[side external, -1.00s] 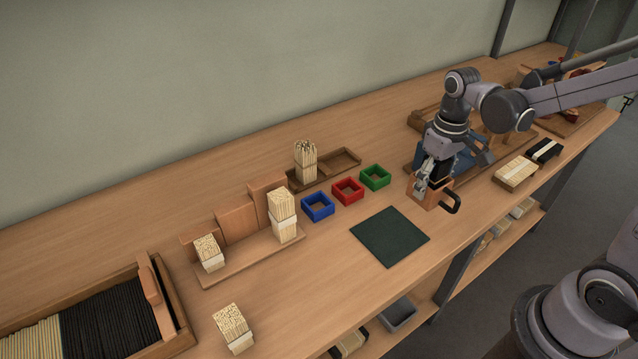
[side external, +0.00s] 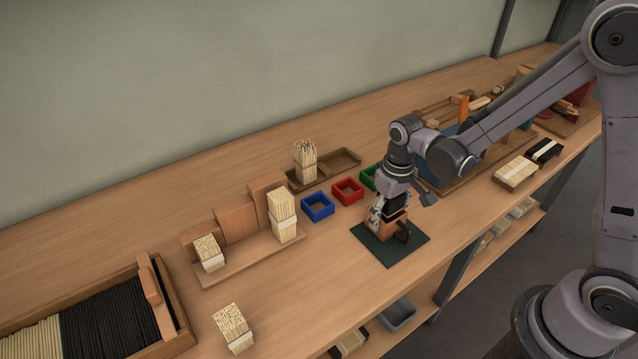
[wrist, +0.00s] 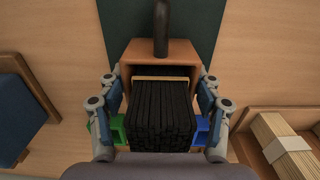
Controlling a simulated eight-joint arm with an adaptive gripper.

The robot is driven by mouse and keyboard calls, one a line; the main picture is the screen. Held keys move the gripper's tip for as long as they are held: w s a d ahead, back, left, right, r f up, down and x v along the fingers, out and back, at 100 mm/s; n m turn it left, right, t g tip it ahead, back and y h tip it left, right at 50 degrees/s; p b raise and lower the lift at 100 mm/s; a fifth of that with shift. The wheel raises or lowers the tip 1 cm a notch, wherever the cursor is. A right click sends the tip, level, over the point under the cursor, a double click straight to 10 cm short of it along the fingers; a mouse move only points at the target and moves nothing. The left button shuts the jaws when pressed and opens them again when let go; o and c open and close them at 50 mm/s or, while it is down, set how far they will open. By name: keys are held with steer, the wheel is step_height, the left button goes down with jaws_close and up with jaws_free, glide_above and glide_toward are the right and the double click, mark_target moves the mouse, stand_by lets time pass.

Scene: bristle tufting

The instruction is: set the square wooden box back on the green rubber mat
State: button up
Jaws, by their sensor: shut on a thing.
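The square wooden box (side external: 381,232) is over the green rubber mat (side external: 405,258), within its outline in the side view. I cannot tell whether its base touches the mat or hovers just above it. In the wrist view the open-topped box (wrist: 180,50) holds a dense bundle of black bristles (wrist: 160,110) with a pale band across it, and a dark handle (wrist: 161,28) sticks out on the far side. My gripper (side external: 385,216) is shut on the box, a finger on each side. The mat also shows behind the box in the wrist view (wrist: 116,25).
Small blue (side external: 318,207), red (side external: 347,190) and green (side external: 367,178) trays sit behind the mat, the green one partly hidden by my arm. Bundles of pale sticks stand on a wooden rack (side external: 250,262) to the left.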

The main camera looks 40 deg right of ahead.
steer(key=shift+f, duration=0.15)
steer(key=o, duration=1.2)
steer(key=shift+o, duration=0.2)
step_height(320, 180, up, 12)
steer(key=shift+r, duration=0.1)
steer(key=shift+s+r, duration=0.2)
steer(key=shift+r, duration=0.05)
steer(key=s+d+r+t, duration=0.2)
steer(key=s+r+t, duration=0.2)
steer(key=s+t, duration=0.3)
steer(key=shift+s+r, duration=0.35)
steer(key=shift+s, duration=0.35)
